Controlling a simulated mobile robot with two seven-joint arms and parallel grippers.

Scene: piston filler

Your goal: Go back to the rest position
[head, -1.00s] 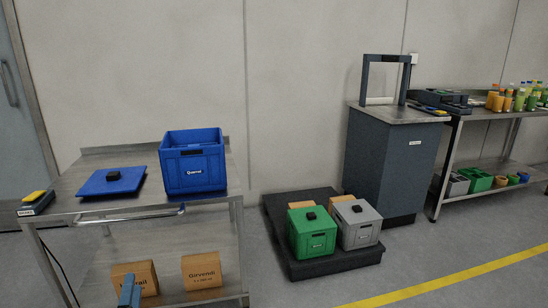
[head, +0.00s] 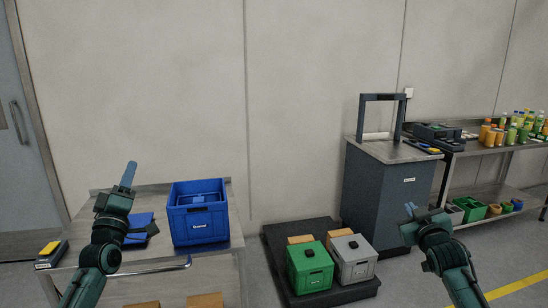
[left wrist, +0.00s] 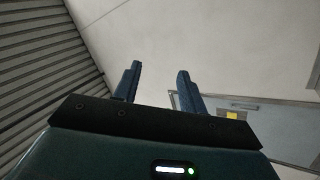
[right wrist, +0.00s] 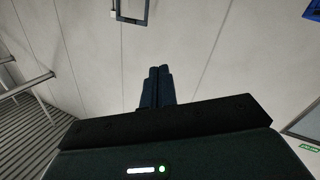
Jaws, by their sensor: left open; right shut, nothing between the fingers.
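My left gripper (head: 129,175) is raised in front of the steel table at the left and points up. In the left wrist view its two fingers (left wrist: 156,82) stand apart with nothing between them. My right gripper (head: 412,210) is raised at the right, in front of the dark cabinet and the floor. In the right wrist view its fingers (right wrist: 158,88) are together and hold nothing. Both grippers are clear of all objects.
A blue crate (head: 201,226) stands on the steel table (head: 160,259), with a blue lid (head: 138,222) partly hidden behind my left arm. A green box (head: 310,270) and a grey box (head: 354,262) sit on a dark pallet (head: 335,294). A dark cabinet (head: 387,196) stands behind.

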